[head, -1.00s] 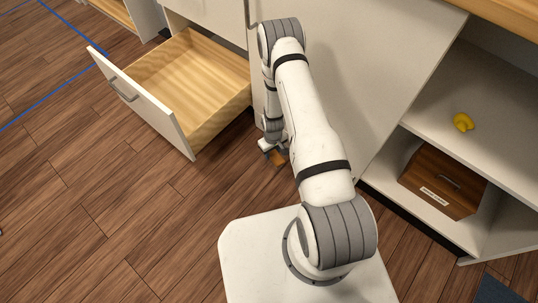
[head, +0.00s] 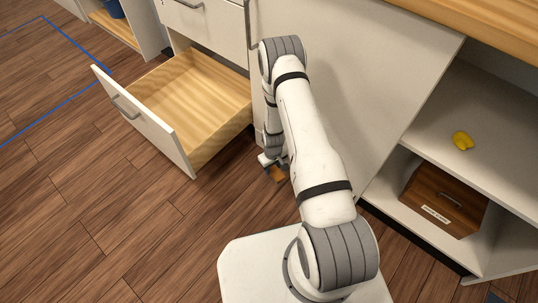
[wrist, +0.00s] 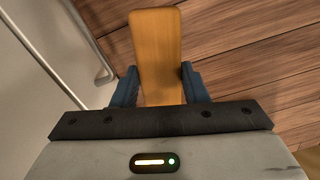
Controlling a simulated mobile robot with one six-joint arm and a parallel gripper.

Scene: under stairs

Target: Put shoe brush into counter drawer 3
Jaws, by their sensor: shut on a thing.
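The shoe brush, an orange-brown wooden piece, shows in the wrist view (wrist: 158,50) between the blue fingers of my gripper (wrist: 160,88). My gripper is shut on it. In the head view, my gripper (head: 272,165) hangs low in front of the cabinet, and a small orange part of the brush (head: 279,174) shows beside it, partly hidden by my arm. An open, empty drawer (head: 190,95) with a white front and light wood inside stands to the left of my gripper. I cannot read a number on it.
A closed drawer (head: 205,20) is above the open one. Wooden floor (head: 110,210) in front of the drawer is clear.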

